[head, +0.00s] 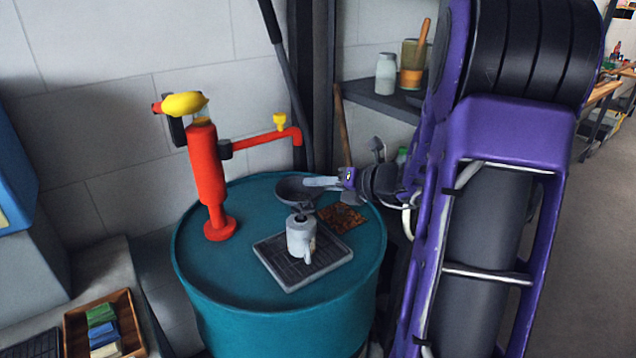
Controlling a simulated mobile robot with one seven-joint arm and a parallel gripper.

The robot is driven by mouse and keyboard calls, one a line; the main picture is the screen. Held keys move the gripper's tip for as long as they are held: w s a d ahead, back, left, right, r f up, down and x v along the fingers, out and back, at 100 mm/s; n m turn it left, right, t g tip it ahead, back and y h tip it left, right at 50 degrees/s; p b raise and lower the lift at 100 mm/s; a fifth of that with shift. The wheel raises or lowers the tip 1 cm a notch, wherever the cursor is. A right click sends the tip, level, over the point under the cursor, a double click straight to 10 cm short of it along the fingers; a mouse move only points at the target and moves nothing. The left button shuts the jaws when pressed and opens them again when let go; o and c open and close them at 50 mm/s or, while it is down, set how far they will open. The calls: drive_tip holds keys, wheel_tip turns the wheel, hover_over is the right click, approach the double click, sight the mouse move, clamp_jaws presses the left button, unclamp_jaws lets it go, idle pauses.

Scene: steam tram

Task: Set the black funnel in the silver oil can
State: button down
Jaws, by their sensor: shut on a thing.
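The black funnel (295,192) is in my gripper (318,184), which is shut on it at the right side of its bowl. The funnel is upright, with its wide mouth up. The silver oil can (299,238) stands upright on a dark drip tray (278,263) on top of the teal drum. The funnel's narrow lower end shows just above or behind the can's top opening. I cannot tell from this view whether the two touch. The fingertips are partly hidden by the funnel and the wrist.
The teal drum (205,272) carries a red hand pump (206,180) at left, its spout reaching right behind the funnel. A brown mat (342,218) lies behind the tray. A shelf (378,104) with jars is behind. A wooden tray (128,330) with coloured items sits lower left.

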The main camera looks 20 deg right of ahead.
drive_tip(key=shift+f+b, duration=0.65)
drive_tip(key=shift+f, duration=0.7)
idle(0.8)
drive_tip(key=c, duration=0.8)
unclamp_jaws()
drive_tip(key=shift+c, duration=0.2)
drive_tip(key=shift+s+r, duration=0.1)
drive_tip(key=shift+r, duration=0.05)
drive_tip(key=shift+r+p+v, duration=0.2)
drive_tip(key=shift+p+v, duration=0.75)
drive_tip(key=shift+v, duration=0.35)
drive_tip(key=shift+r+p+v, duration=0.2)
drive_tip(key=shift+p+v, duration=0.75)
drive_tip(key=shift+v, duration=0.35)
